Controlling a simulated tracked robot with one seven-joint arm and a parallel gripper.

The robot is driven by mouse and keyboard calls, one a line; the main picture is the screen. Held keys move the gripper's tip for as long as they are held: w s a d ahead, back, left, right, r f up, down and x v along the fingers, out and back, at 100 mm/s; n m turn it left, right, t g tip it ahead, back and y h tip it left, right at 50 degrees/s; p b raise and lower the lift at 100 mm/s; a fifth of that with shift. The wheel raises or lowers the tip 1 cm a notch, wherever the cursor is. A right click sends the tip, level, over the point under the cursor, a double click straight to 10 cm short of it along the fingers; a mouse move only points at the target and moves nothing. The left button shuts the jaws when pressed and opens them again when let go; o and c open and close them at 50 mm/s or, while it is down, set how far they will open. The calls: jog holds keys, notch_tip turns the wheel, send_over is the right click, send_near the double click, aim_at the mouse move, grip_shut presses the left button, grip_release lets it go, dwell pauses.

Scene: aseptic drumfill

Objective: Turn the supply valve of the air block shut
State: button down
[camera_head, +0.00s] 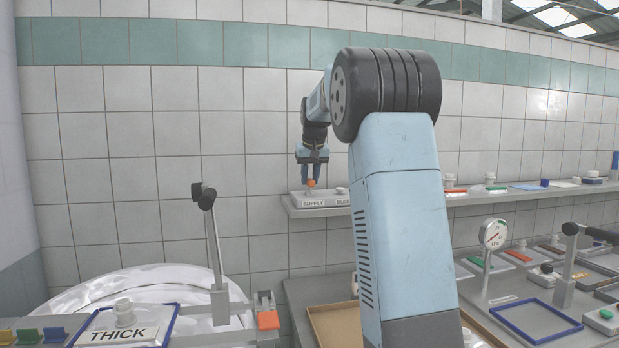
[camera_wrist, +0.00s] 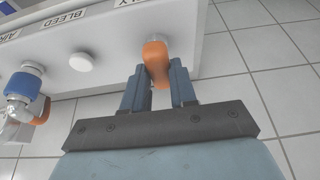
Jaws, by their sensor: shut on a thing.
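My gripper (camera_head: 312,172) reaches the handle from above in that view. In the wrist view the orange handle (camera_wrist: 156,55) stands between the two fingers of my gripper (camera_wrist: 157,75), which are shut on it. The handle's lower end is partly shaded between the fingers. The block's face (camera_wrist: 115,40) also shows a round white bleed button (camera_wrist: 82,61).
A blue-collared fitting (camera_wrist: 24,84) with an orange part sits left of the button, near the AIR label. The shelf (camera_head: 400,203) runs right with small items. A pressure gauge (camera_head: 493,234) and a lever (camera_head: 571,265) stand below right. A THICK-labelled tray (camera_head: 165,325) lies lower left.

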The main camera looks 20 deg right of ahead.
jog(key=shift+m, duration=0.3)
jog(key=m, duration=0.1)
jog(key=m+h, duration=0.1)
jog(key=m, duration=0.1)
jog(key=shift+w+a+m+g, duration=0.1)
jog(key=shift+a+m+g, duration=0.1)
jog(key=shift+m+g, duration=0.1)
jog(key=m+h, duration=0.1)
jog(key=m, duration=0.1)
jog(key=m+g+h, duration=0.1)
jog(key=m, duration=0.2)
jog(key=shift+w+a, duration=0.1)
jog(key=m+g, duration=0.1)
jog(key=m, duration=0.1)
jog(key=m+g, duration=0.1)
jog(key=m, duration=0.1)
jog(key=shift+w+m+h, duration=0.15)
jog(key=shift+m+h, duration=0.15)
jog(key=shift+m, duration=0.1)
jog(key=shift+m+g, duration=0.8)
jog(key=shift+m, duration=1.1)
jog(key=c, duration=0.9)
grip_release()
jog(key=shift+w+r, duration=0.1)
jog(key=v, duration=1.3)
jog(key=shift+w+r, duration=0.15)
jog(key=shift+r, duration=0.1)
